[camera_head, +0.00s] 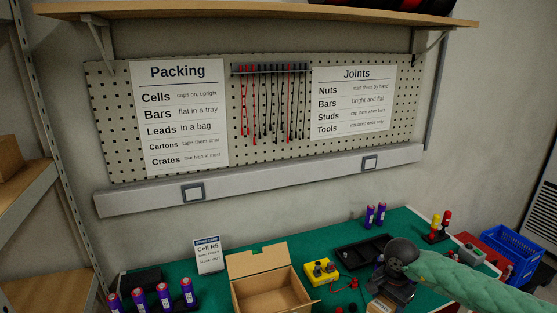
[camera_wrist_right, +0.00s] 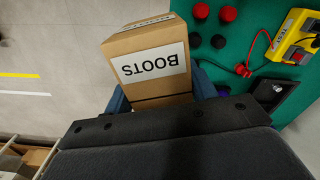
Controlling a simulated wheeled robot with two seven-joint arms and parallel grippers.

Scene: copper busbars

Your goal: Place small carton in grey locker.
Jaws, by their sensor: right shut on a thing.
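The small carton, a brown box with a white "BOOTS" label (camera_wrist_right: 150,62), is between the blue fingers of my right gripper (camera_wrist_right: 162,95) in the right wrist view. The gripper is shut on it. In the head view my right gripper (camera_head: 392,288) is over the front right of the green bench, with part of the carton (camera_head: 379,306) at the bottom edge. My left gripper is not in view. I cannot make out a grey locker for certain; a grey slatted panel (camera_head: 542,225) stands at the far right.
An open cardboard box (camera_head: 268,285), purple cells (camera_head: 163,297), a black tray (camera_head: 362,252) and a yellow meter (camera_head: 320,271) with red leads crowd the green bench (camera_head: 220,283). A blue crate (camera_head: 512,252) is at right. Bare floor (camera_wrist_right: 45,105) shows left of the carton.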

